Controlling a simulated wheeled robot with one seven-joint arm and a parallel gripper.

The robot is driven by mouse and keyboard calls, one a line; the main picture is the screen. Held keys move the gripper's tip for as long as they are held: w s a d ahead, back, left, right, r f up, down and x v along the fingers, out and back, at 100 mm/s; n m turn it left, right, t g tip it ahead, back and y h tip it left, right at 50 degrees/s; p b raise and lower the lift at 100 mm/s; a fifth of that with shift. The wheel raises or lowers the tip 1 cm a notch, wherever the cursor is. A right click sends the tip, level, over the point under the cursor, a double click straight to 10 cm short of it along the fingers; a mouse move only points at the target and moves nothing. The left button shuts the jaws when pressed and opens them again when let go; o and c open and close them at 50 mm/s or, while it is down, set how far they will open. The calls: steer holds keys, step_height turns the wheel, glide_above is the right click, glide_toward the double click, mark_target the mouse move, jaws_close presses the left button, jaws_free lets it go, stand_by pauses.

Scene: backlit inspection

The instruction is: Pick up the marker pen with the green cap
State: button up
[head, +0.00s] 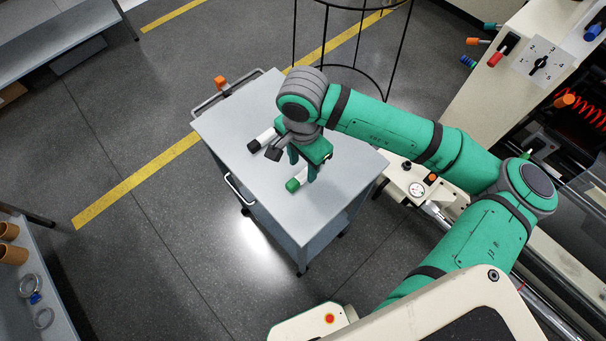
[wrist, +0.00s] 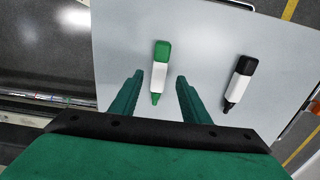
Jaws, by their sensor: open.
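The marker pen with the green cap (wrist: 161,68) lies on the grey cart top (wrist: 205,30). It has a white body and a green tip in the wrist view. In the head view its green cap (head: 292,185) shows, and my gripper hides much of the rest. My gripper (wrist: 158,82) is open and empty, with its fingers on either side of the pen in the picture. I cannot tell how far above the pen the fingertips are. A marker with a black cap (wrist: 240,80) lies to the right in the wrist view; it also shows in the head view (head: 263,139).
The cart has a push handle (head: 222,92) at its far end. A beige machine with knobs (head: 510,60) stands at the right. A black wire frame (head: 350,68) rises behind the cart. The cart top's near part is bare.

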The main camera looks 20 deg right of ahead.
mark_target(303, 175)
steer(key=shift+s+f, duration=0.1)
steer(key=shift+f, duration=1.65)
jaws_close()
steer(key=shift+r, duration=0.1)
steer(key=shift+r, duration=0.45)
step_height(303, 175, up, 2)
steer(key=shift+s+r, duration=0.1)
steer(key=shift+r, duration=0.1)
steer(key=s+d+r, duration=0.2)
steer(key=s+r, duration=0.2)
steer(key=s, duration=0.2)
steer(key=s+d+r, duration=0.2)
steer(key=s+r, duration=0.3)
steer(key=s, duration=0.2)
steer(key=shift+d+r, duration=0.25)
steer(key=shift+d, duration=0.1)
steer(key=shift+w+a, duration=0.1)
